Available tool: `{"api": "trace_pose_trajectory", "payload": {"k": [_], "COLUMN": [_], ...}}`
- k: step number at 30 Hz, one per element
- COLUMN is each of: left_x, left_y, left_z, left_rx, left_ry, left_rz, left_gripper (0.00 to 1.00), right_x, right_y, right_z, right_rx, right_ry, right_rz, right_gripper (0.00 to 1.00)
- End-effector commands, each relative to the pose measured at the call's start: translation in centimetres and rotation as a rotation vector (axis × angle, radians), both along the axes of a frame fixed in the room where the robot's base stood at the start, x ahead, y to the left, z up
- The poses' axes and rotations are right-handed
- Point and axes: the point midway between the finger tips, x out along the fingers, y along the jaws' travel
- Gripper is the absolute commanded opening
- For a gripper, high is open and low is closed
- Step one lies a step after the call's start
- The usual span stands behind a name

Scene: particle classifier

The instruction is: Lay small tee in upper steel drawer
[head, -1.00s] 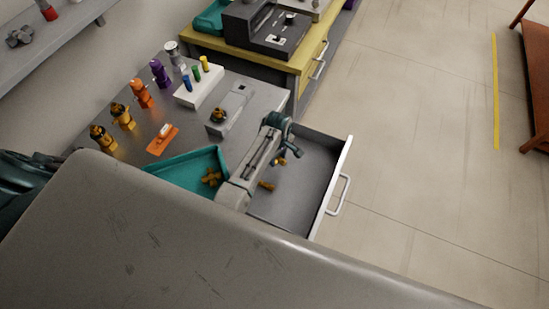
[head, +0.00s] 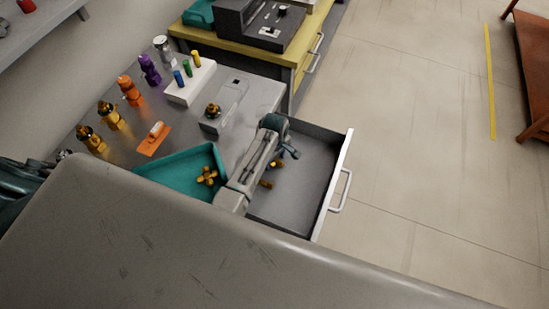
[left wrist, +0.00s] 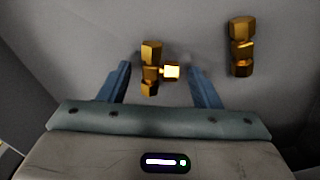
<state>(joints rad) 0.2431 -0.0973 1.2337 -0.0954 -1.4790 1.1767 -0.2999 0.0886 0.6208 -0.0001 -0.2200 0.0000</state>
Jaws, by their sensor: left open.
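The upper steel drawer (head: 318,190) is pulled open on the right of the steel cabinet. My left gripper (head: 285,156) is over the inside of the drawer, pointing down. A small brass tee (left wrist: 151,68) shows between its two spread fingers (left wrist: 160,84) in the left wrist view, with a gap on each side. The tee appears to lie on the drawer floor; in the head view it is partly hidden (head: 277,163). A straight brass fitting (left wrist: 242,46) lies to its right in the left wrist view. My right gripper is not in view.
A teal tray (head: 160,168) holding a brass cross fitting (head: 207,176) stands left of my arm. Several coloured fittings, a white block with pegs (head: 180,95) and a grey device (head: 236,92) stand on the cabinet top. The drawer's right part is clear.

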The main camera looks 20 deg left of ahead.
Motion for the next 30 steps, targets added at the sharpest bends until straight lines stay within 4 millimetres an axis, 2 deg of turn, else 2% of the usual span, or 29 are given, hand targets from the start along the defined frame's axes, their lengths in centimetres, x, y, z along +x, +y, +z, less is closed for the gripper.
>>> {"api": "trace_pose_trajectory", "payload": {"k": [7, 13, 21, 25, 30], "left_x": [0.1, 0.2, 0.1, 0.1, 0.1], "left_y": [0.0, -0.1, 0.0, 0.0, 0.0], "left_z": [1.1, 5.0, 10.2, 11.7, 12.3], "left_rx": [0.000, -0.002, 0.000, 0.000, 0.000], "left_ry": [-0.003, -0.006, -0.004, -0.002, -0.001], "left_rz": [0.000, 0.000, 0.000, 0.000, 0.000], "left_gripper": [0.58, 0.58, 0.58, 0.58, 0.58], "right_x": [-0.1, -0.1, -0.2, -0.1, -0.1], "right_y": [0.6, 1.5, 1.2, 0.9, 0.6], "right_z": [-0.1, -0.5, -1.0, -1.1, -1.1], "right_rx": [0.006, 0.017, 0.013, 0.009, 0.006], "right_ry": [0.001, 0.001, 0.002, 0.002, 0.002], "right_rz": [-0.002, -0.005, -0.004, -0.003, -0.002], "right_gripper": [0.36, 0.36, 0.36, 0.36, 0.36]}}
